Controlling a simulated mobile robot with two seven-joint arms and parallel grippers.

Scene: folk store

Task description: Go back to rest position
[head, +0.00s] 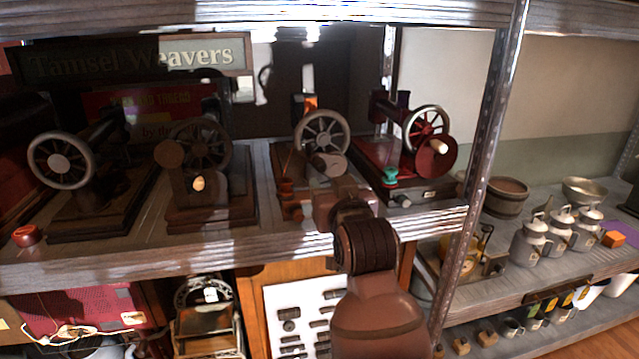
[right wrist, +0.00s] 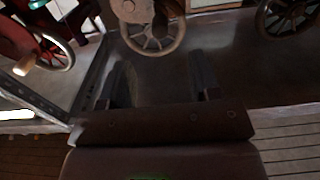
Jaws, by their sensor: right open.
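My right arm comes up from the bottom of the head view. Its gripper (head: 310,185) is at the shelf front, before the third sewing machine (head: 321,133), and partly covers it. In the right wrist view the two fingers of the right gripper (right wrist: 158,82) stand apart with nothing between them. A spoked wheel (right wrist: 152,35) shows just beyond the fingertips; I cannot tell whether they touch anything. My left gripper is not in view.
Dark sewing machines (head: 62,160) (head: 205,150) stand left on the shelf (head: 120,256); a red one (head: 430,150) stands right, near the metal post (head: 480,150). Milk cans (head: 530,242) and a wooden tub (head: 505,197) stand farther right. Open floor shows at lower right.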

